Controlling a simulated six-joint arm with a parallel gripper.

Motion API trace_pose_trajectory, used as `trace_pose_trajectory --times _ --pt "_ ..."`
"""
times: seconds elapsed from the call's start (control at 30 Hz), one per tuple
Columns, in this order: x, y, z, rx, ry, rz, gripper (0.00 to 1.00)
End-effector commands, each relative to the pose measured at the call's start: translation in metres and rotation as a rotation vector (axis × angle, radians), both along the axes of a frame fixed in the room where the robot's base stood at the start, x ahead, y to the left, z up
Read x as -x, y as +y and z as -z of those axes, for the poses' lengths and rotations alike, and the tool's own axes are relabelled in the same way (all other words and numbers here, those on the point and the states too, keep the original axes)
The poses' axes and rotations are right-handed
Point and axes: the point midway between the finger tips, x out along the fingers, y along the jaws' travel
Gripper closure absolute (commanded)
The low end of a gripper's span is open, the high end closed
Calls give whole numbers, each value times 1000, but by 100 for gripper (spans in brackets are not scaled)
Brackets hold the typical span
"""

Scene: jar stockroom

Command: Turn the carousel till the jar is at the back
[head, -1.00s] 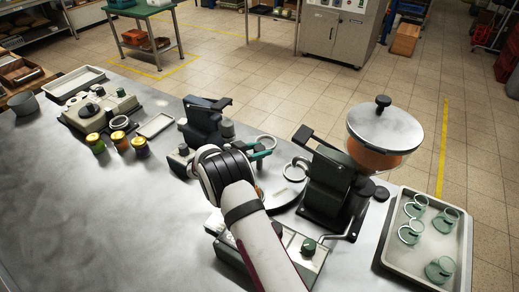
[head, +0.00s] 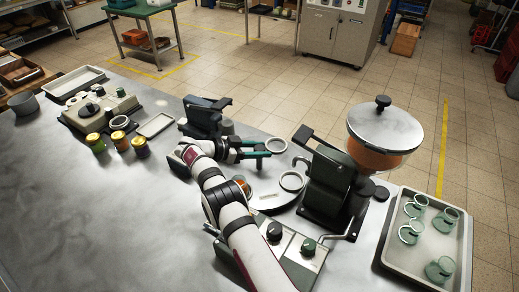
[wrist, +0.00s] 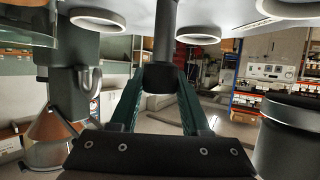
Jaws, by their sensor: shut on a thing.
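The carousel (head: 285,202) is a pale round disc on the steel bench, left of the dark filling machine. It carries ring holders, one at the back (head: 276,146) and one at the right (head: 291,181). An orange jar (head: 240,186) shows at its left front, partly covered by my arm. My gripper (head: 266,148) reaches over the back left of the carousel with its green fingers. In the wrist view, which looks upside down, the fingers are shut on a dark peg (wrist: 160,78) on the carousel. My arm hides much of the carousel's left side.
The filling machine (head: 328,185) with its hopper (head: 385,130) stands close on the right. A control box (head: 290,248) is in front. Three lidded jars (head: 120,140) stand left.

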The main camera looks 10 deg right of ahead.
Motion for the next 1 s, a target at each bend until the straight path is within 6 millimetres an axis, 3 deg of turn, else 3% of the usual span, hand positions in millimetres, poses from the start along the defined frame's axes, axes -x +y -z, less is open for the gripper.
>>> trace_pose_trajectory --times 0.5,0.53,0.67,1.0 --pt "0 -3 -3 9 -1 12 100" --pt "0 -3 -3 9 -1 12 50" --pt "0 -2 -2 6 -1 11 27" --pt "0 4 -3 4 -1 9 24"
